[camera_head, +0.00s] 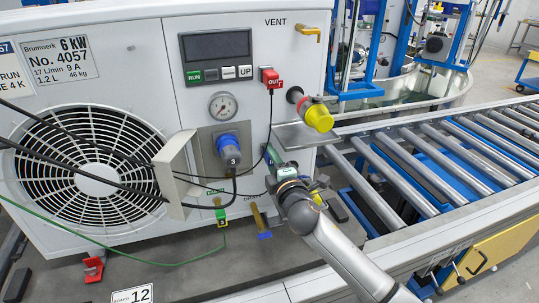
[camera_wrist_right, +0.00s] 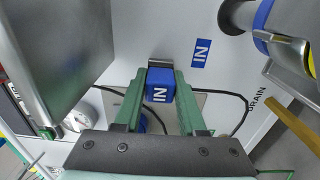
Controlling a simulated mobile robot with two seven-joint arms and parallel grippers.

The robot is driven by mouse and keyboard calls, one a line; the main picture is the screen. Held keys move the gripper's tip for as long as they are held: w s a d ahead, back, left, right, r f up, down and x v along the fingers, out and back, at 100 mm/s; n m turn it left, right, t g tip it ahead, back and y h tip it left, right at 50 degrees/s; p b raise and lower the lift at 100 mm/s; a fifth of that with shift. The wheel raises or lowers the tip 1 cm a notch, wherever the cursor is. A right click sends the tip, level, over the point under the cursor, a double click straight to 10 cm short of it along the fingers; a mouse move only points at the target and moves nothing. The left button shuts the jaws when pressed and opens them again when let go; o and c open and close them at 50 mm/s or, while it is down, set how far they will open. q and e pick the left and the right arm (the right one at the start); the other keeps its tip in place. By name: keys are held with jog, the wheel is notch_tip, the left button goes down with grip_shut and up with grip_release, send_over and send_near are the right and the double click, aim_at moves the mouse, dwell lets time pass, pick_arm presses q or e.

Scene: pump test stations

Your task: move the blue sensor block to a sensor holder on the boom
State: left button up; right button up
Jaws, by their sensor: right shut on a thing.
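My right gripper (camera_head: 274,157) is in front of the pump unit's white front, to the right of the blue round connector (camera_head: 229,152). In the right wrist view its two green fingers are shut on the blue sensor block (camera_wrist_right: 159,86), marked IN. A small grey metal bracket (camera_wrist_right: 161,64) shows just beyond the block; I cannot tell whether they touch. The block cannot be made out in the head view. I cannot clearly identify the boom or its free holders. My left gripper is not in view.
A red OUT block (camera_head: 269,76) sits high on the unit. A yellow-capped pipe (camera_head: 318,118) sticks out right of the gripper. A beige plate (camera_head: 176,172) projects at the left. Black cables hang across the front.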

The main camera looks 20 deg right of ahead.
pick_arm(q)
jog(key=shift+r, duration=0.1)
pick_arm(e)
jog(key=shift+s, duration=0.1)
grip_shut()
pick_arm(q)
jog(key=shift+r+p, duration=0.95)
jog(key=shift+p, duration=0.05)
pick_arm(e)
jog(key=shift+s+d, duration=0.1)
jog(key=shift+s, duration=2.8)
